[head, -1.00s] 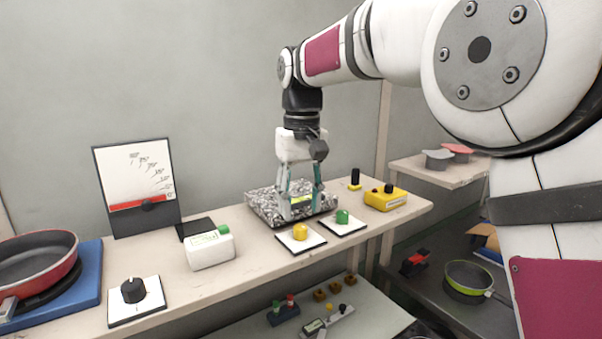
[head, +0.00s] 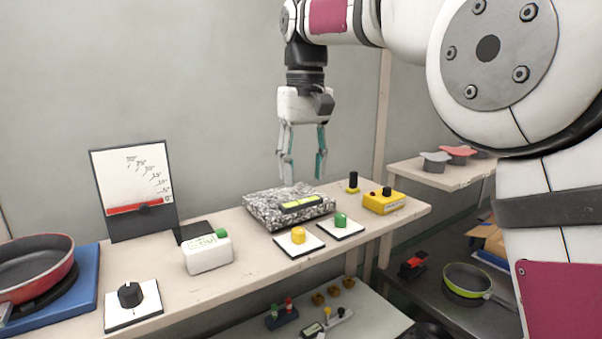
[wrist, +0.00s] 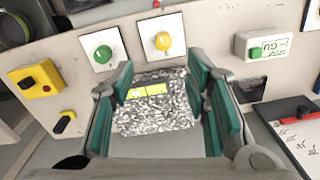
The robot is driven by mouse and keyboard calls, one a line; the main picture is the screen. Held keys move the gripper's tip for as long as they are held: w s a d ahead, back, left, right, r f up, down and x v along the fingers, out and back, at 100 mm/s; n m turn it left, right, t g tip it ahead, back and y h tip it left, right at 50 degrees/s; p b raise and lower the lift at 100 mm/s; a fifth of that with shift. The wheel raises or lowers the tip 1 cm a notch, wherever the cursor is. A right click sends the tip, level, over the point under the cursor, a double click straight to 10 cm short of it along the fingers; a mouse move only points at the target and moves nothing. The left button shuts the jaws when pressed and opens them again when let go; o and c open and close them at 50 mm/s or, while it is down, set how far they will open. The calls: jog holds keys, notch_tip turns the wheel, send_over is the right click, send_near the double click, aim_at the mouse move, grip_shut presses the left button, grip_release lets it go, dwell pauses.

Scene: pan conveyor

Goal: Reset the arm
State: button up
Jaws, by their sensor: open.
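My gripper (head: 302,172) hangs pointing down above the speckled grey block (head: 262,212) on the bench, clear of it. Its two teal-padded fingers are spread apart with nothing between them. In the wrist view, the open fingers (wrist: 165,100) frame the speckled block (wrist: 155,118), which has a yellow-green display on its top. The block lies flat on the bench.
In front of the block are a yellow button (head: 298,236) and a green button (head: 341,219) on white plates. A yellow box (head: 383,202) stands right, a white timer (head: 207,254) left. A gauge board (head: 133,190), black knob (head: 130,295) and red pan (head: 38,265) are further left.

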jog(key=s+d+m+t, duration=0.2)
jog(key=s+d+t, duration=0.1)
jog(key=s+d, duration=0.95)
jog(key=s+d+f+m+t, duration=0.1)
jog(key=s+d+f, duration=0.2)
jog(key=s+f, duration=0.2)
jog(key=s+d+f+m+t, duration=0.1)
jog(key=s+d+f, duration=0.2)
jog(key=s, duration=0.6)
notch_tip(320, 180, down, 2)
jog(key=shift+s+d+f, duration=0.15)
jog(key=shift+s+d, duration=0.2)
jog(key=shift+s, duration=0.05)
